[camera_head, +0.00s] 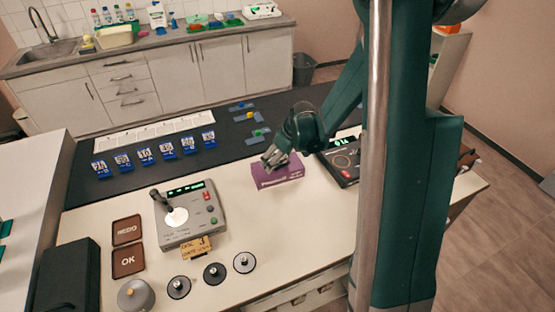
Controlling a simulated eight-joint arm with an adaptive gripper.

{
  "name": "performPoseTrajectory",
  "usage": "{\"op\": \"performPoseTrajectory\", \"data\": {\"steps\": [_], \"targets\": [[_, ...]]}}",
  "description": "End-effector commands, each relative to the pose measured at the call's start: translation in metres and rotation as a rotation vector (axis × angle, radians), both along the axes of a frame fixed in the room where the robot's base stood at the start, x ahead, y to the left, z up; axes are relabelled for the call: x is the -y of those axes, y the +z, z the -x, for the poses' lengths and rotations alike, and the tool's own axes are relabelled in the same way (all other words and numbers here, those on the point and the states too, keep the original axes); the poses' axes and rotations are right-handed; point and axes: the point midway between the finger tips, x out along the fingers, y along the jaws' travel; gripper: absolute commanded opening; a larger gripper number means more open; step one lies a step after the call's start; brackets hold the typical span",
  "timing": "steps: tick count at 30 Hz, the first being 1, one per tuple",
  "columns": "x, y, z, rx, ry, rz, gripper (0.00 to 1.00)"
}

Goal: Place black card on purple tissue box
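The purple tissue box (287,175) sits on the white table, right of the middle, with pale lettering on its front. My gripper (269,163) hangs at the top of the box, its fingers pointing down and to the left over the box's upper left part. I cannot tell whether the fingers touch the box, or whether they are open or shut. I cannot make out a black card; it may be hidden by my gripper or too small to see.
A grey joystick console (189,216) stands left of the box, and a dark device with a display (343,161) stands right. Dark brown REDO (127,230) and OK (129,261) plates lie front left. Several blue numbered stands (146,157) line the dark mat (90,190). Bare table lies before the box.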

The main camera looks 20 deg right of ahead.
Motion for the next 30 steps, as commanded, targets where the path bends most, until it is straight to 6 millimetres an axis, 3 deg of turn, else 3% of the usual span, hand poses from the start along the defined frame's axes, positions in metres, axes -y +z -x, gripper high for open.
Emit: {"op": "performPoseTrajectory", "data": {"steps": [30], "targets": [[0.015,0.096,0.037,0.000,0.000,0.000,0.74]]}}
